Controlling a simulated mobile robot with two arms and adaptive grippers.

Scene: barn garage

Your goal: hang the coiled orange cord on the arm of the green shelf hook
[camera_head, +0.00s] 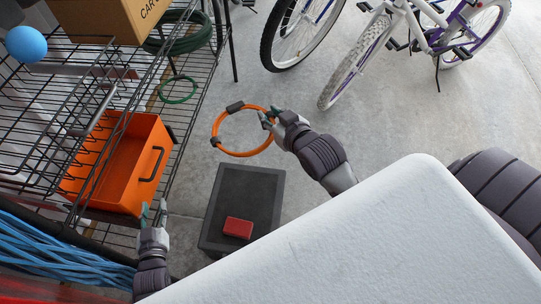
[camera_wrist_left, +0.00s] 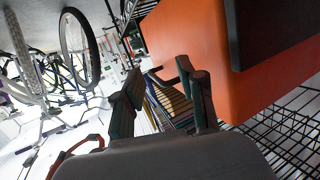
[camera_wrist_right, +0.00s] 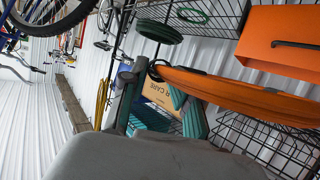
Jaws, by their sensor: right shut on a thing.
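The coiled orange cord (camera_head: 219,128) is a ring with dark bands, held in the air right of the wire shelf. My right gripper (camera_head: 268,115) is shut on its right side. The cord also crosses the right wrist view (camera_wrist_right: 245,95) in front of the fingers. A green ring-shaped thing (camera_head: 178,90) is at the shelf's right edge, apart from the cord; it also shows in the right wrist view (camera_wrist_right: 191,16). I cannot make out a separate hook arm. My left gripper (camera_head: 154,212) is open and empty, by the orange bin's front lower corner.
The wire shelf (camera_head: 211,60) holds an orange bin (camera_head: 120,165), a cardboard box (camera_head: 110,18) and a blue ball (camera_head: 26,44). A dark green hose coil (camera_head: 185,44) is near the box. A black box (camera_head: 255,185) with a red block (camera_head: 238,227) stands below. Bicycles (camera_head: 365,60) stand behind.

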